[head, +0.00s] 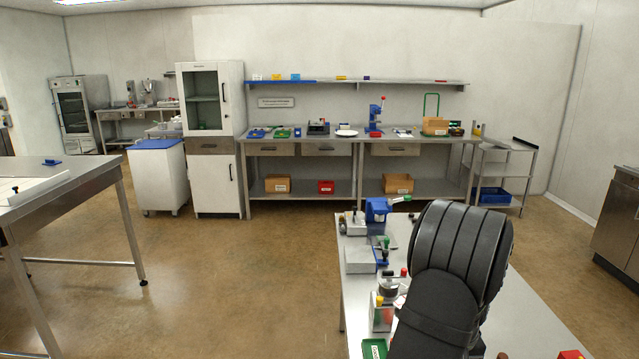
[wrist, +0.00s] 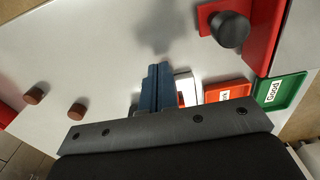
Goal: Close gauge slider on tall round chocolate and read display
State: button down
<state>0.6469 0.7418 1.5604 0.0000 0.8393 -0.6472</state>
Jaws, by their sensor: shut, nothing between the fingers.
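In the wrist view, two short round brown pieces that look like chocolates stand apart on the pale worktop at the left: one piece (wrist: 33,96) farther left, the other piece (wrist: 76,111) nearer my gripper. I cannot tell which is taller. My gripper (wrist: 156,72) is shut and empty, its blue fingers together above the worktop, right of both pieces. A red fixture with a black knob (wrist: 230,30) is at the upper right; I cannot tell whether it is the gauge. A white item (wrist: 187,87) is partly hidden behind the fingers. No readable display shows. The head view hides my gripper behind my arm.
A red tray (wrist: 225,92) and a green tray marked "Good" (wrist: 285,92) lie right of my gripper. The green tray (head: 374,349) also shows in the head view. A blue device (head: 377,211) stands at the bench's far end. The worktop between fingers and brown pieces looks clear.

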jog(key=shift+w, duration=2.35)
jog(key=shift+s, duration=0.15)
dwell(0.7)
jog(key=shift+s, duration=0.45)
jog(key=shift+r, duration=0.1)
jog(key=shift+r, duration=3.45)
